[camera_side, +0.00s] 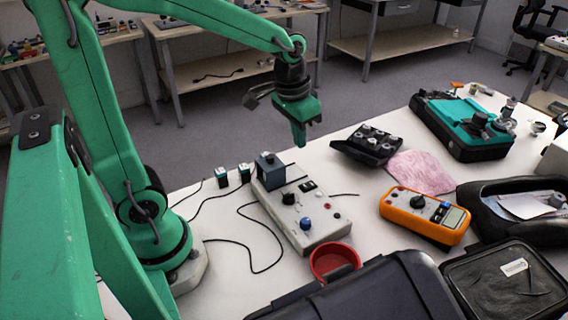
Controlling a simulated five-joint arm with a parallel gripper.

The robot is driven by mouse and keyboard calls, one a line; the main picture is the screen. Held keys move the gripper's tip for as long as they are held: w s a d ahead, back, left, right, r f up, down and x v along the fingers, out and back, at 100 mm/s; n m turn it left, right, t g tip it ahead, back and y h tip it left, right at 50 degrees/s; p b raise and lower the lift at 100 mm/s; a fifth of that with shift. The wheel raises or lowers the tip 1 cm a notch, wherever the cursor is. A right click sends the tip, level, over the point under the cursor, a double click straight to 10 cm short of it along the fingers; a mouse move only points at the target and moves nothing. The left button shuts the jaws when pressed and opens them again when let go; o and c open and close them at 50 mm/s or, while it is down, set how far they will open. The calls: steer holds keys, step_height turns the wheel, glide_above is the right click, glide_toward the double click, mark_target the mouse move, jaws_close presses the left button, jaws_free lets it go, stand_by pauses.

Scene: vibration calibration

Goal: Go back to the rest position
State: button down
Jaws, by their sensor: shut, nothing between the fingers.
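My gripper (299,137) hangs from the end of my green arm, pointing down. Its fingers are shut with nothing between them. It is in the air and appears above the back part of a grey control box (313,228), apart from it. The control box has a dark block at its back end, a black knob, a blue knob and a red button. I see no marker for a rest position.
An orange multimeter (425,215), a red bowl (333,260), a pink cloth (421,172) and a teal-and-black device (467,127) lie on the white table (232,225). Black cables cross the left side.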

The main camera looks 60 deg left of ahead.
steer(key=s+r+t, duration=0.3)
steer(key=s+r, duration=0.3)
steer(key=s, duration=0.5)
steer(key=shift+s+d+t, duration=0.15)
steer(key=shift+d+t, duration=0.2)
steer(key=shift+t, duration=0.05)
